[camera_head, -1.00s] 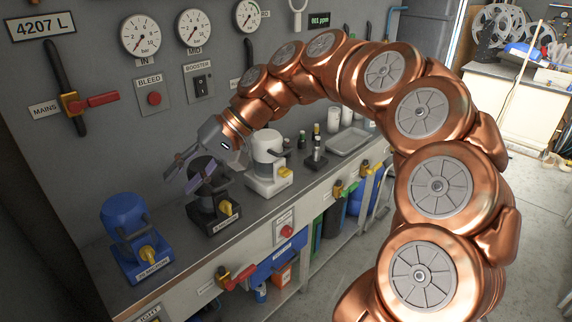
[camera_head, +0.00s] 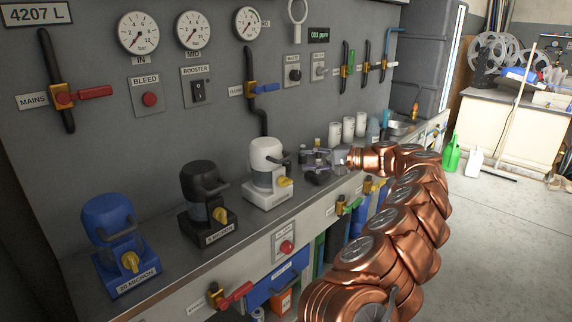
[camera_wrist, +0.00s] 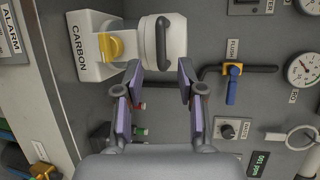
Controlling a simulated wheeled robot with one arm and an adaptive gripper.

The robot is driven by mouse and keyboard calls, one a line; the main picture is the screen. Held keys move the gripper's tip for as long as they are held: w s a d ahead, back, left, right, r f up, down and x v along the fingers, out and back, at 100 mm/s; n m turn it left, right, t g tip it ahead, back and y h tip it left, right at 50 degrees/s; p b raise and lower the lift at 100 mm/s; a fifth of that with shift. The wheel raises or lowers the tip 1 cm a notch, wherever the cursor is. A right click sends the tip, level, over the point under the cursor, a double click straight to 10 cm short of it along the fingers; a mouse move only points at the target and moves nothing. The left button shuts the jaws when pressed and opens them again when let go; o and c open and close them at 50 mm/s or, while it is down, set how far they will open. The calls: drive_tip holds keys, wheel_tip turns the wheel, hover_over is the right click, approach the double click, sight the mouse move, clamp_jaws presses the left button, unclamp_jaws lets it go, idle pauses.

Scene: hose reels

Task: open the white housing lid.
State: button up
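The white housing (camera_head: 268,185) stands on the counter as the rightmost of three filter housings. Its white lid (camera_head: 264,152) is down on it, with a grey handle on its right side. In the wrist view the housing base (camera_wrist: 88,58) reads CARBON and has a yellow knob (camera_wrist: 116,46). The lid (camera_wrist: 178,30) and its dark handle (camera_wrist: 162,43) lie just beyond the fingertips. My gripper (camera_head: 312,160) is right of the white housing, pointing left at it. In the wrist view my gripper (camera_wrist: 157,82) is open and empty, its fingers apart, with the handle roughly between and ahead of them.
A black housing (camera_head: 207,200) and a blue housing (camera_head: 119,240) stand to the left. White cups (camera_head: 348,130) stand behind my gripper. A blue-handled valve (camera_head: 262,88) and pipe are on the wall above the white housing. Red and green valve handles line the counter front.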

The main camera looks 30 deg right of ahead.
sight(288, 159)
drive_tip(key=x, duration=0.7)
drive_tip(key=shift+w+a, duration=0.2)
drive_tip(key=shift+a, duration=0.05)
clamp_jaws()
idle(0.5)
